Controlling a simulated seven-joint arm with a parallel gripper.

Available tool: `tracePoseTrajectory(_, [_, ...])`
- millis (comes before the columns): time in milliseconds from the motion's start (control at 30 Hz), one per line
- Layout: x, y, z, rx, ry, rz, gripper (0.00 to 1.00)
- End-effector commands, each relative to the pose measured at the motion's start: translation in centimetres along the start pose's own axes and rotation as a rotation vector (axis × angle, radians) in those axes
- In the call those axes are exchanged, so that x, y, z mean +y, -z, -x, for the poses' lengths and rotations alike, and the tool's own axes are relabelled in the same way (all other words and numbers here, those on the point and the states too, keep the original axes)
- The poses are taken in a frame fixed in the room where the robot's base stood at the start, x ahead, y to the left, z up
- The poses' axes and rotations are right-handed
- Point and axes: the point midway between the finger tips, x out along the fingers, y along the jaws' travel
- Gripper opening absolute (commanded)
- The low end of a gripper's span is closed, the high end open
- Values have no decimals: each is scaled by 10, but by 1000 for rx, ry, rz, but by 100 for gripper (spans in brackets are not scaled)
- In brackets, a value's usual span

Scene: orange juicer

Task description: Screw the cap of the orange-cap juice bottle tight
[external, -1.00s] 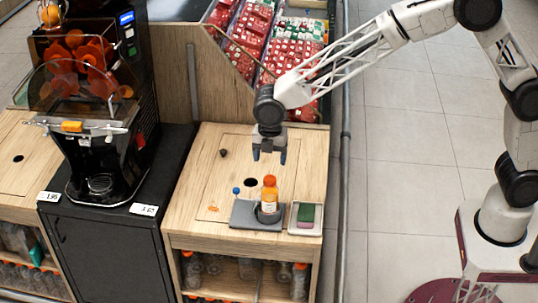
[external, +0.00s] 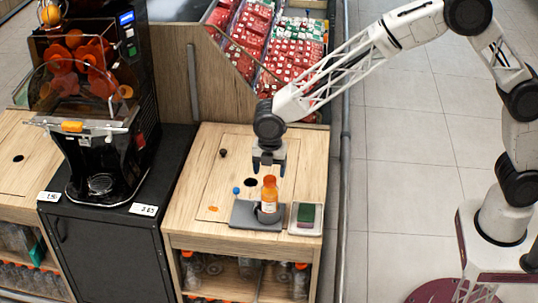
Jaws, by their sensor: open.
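The orange-cap juice bottle (external: 269,199) stands upright in a grey holder on a flat grey base (external: 247,221) near the front of the wooden counter. Its orange cap (external: 269,180) sits on top of the bottle; I cannot tell how tight it is. My gripper (external: 268,173) points down just above the cap, its fingers apart and nothing held between them. From this view I cannot tell whether the fingertips reach down beside the cap.
A white tray (external: 294,226) with a green pad (external: 305,213) lies right of the base. A blue-topped item (external: 236,190) and a small orange piece (external: 213,209) are to the left. The black juicer (external: 100,150) stands further left. The counter's back half is mostly clear.

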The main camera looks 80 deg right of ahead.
Motion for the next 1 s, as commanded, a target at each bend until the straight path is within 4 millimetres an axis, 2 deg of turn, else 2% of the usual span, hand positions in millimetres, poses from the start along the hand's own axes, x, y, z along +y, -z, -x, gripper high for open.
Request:
tracePoseTrajectory(300, [0,0,-27,0,1,0,73])
tracePoseTrajectory(700, [0,0,-31,0,0,0,73])
tracePoseTrajectory(1000, [0,0,-31,0,0,0,27])
